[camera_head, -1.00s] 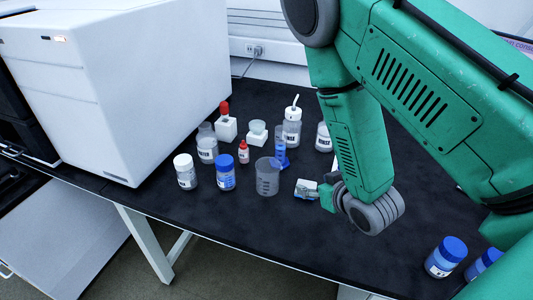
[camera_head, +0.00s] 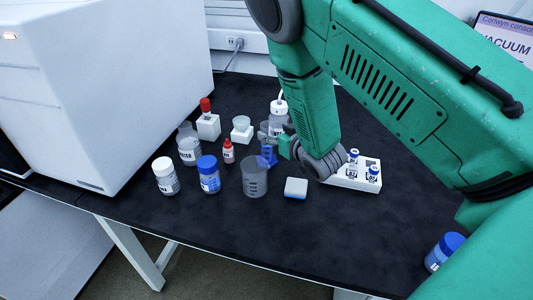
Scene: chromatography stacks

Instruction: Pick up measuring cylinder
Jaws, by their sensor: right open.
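The measuring cylinder (camera_head: 267,156), clear with a blue base, stands upright on the black bench among the bottles. My right gripper (camera_head: 284,147) is small in view, just right of the cylinder and level with its lower half. It is open, and its fingers point left towards the cylinder. They are partly hidden by the wrist, and I cannot tell whether they touch the cylinder or reach around it. My left gripper is out of view.
A clear beaker (camera_head: 255,178) stands in front of the cylinder, a wash bottle (camera_head: 279,108) behind it. Blue-capped (camera_head: 209,176) and white-capped (camera_head: 166,176) bottles stand left. A small white-and-blue box (camera_head: 296,188) and white vial rack (camera_head: 358,178) are right.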

